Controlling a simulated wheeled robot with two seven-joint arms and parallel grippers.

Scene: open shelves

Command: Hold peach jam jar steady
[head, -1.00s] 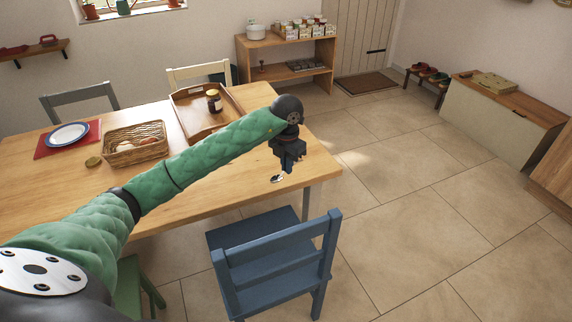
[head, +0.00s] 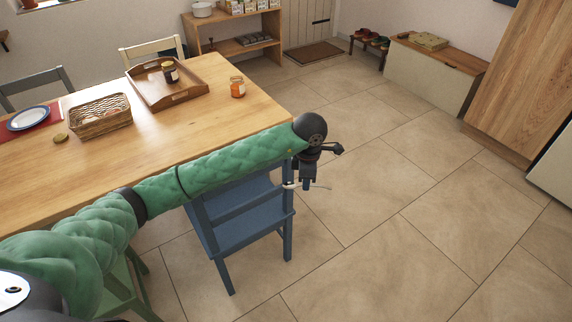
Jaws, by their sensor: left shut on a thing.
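An orange jam jar (head: 237,87), which looks like the peach one, stands upright on the wooden table (head: 190,125) near its right end. A darker jar (head: 171,73) with a dark lid stands in the wooden tray to its left. My left gripper (head: 304,184) is off the table's right front corner, over the blue chair's side, pointing down. My right gripper is out of view.
The wooden tray (head: 189,95) and a wicker basket (head: 101,126) stand on the table, with a round lid (head: 60,138) beside the basket. A blue chair (head: 245,223) is at the near side. Tiled floor to the right is open.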

